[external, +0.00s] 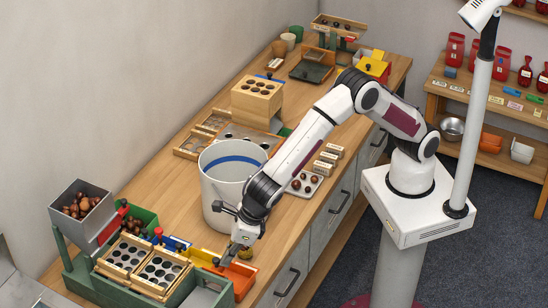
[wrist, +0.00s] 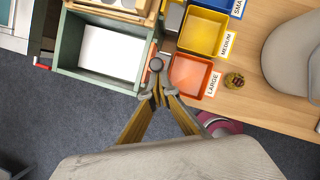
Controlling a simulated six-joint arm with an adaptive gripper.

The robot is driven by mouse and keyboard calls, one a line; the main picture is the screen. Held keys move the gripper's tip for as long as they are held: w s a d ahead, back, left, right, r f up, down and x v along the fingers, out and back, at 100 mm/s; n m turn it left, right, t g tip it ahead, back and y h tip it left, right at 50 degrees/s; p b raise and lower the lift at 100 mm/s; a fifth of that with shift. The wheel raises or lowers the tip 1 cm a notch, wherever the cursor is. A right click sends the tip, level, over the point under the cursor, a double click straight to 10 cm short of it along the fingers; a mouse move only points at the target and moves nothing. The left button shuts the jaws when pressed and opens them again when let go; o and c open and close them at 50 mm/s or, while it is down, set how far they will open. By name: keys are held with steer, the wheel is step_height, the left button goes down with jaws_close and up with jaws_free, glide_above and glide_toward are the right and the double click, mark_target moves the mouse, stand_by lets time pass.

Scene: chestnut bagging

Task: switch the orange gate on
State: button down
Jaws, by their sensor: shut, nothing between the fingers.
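My gripper (external: 222,264) is shut and empty at the near end of the green sorting stand (external: 190,297). In the wrist view its fingertips (wrist: 160,92) are just below a dark round knob (wrist: 156,64), close to it; I cannot tell if they touch. The knob stands between the stand and the orange tray labelled LARGE (wrist: 188,74). In the external view my gripper covers this spot.
A yellow MEDIUM tray (wrist: 203,32) and a blue tray (wrist: 230,5) stand in line beyond the orange tray. A large white bucket (external: 222,190) stands close behind my gripper. A grey hopper of chestnuts (external: 82,204) is at the stand's far left. The counter's front edge is near.

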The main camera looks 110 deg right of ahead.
steer(key=s+a+r, duration=0.2)
steer(key=s+r, duration=0.4)
steer(key=shift+s+r, duration=0.25)
steer(key=shift+r, duration=0.05)
stand_by(0.5)
steer(key=shift+m, duration=0.3)
stand_by(0.4)
